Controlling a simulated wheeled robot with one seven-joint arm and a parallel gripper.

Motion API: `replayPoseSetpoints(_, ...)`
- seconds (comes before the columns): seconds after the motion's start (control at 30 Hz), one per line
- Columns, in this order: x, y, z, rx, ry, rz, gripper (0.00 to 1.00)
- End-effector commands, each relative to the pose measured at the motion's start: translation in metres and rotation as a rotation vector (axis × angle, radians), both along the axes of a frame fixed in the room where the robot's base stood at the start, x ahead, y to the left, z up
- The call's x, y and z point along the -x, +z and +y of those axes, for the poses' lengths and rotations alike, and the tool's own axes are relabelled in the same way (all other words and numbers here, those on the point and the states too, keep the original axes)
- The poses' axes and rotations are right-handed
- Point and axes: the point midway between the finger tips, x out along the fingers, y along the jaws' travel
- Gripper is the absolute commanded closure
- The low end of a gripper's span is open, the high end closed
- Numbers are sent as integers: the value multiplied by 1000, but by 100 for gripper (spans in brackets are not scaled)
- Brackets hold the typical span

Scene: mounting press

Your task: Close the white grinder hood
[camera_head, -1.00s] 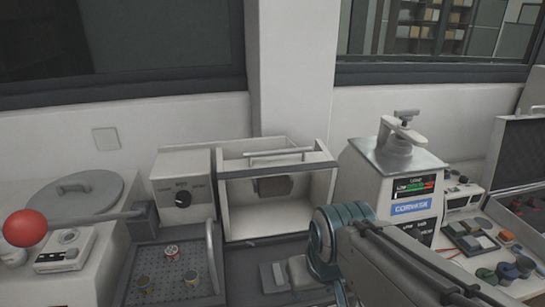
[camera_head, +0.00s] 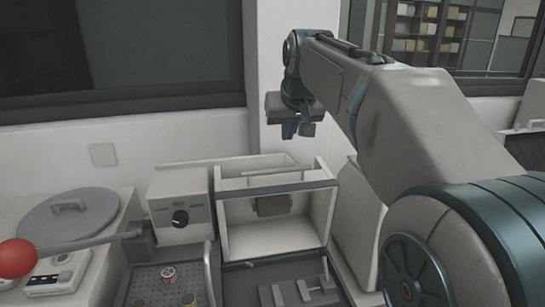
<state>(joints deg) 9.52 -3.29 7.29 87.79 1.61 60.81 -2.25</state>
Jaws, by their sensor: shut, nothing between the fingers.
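The white grinder hood (camera_head: 322,207) is a box-shaped housing in the middle of the head view. Its front stands open, so a dark block (camera_head: 273,205) shows inside. A dark bar (camera_head: 275,190) crosses the upper front, and a thin pale rod (camera_head: 278,171) lies above and behind it. My gripper (camera_head: 297,132) hangs above the back of the hood, pointing down, shut and empty. It appears apart from the hood. Its fingertips are small and dark in this view.
A white control box (camera_head: 182,205) with a black knob stands left of the hood. Farther left are a round grey lid (camera_head: 70,215), a lever with a red ball (camera_head: 16,258) and a perforated tray (camera_head: 150,280). My arm covers much of the right side.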

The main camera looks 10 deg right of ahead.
Motion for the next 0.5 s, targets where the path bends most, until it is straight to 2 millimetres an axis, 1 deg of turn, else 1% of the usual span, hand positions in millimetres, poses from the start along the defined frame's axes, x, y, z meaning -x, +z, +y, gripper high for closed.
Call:
replayPoseSetpoints(0.03,-5,5,0,0,1,-8,100)
replayPoseSetpoints(0.1,-9,7,1,-1,3,-12,100)
replayPoseSetpoints(0.23,-15,2,3,-2,8,-12,100)
replayPoseSetpoints(0.37,-27,-15,4,-2,9,-10,100)
replayPoseSetpoints(0.5,-44,-40,4,-3,8,-9,100)
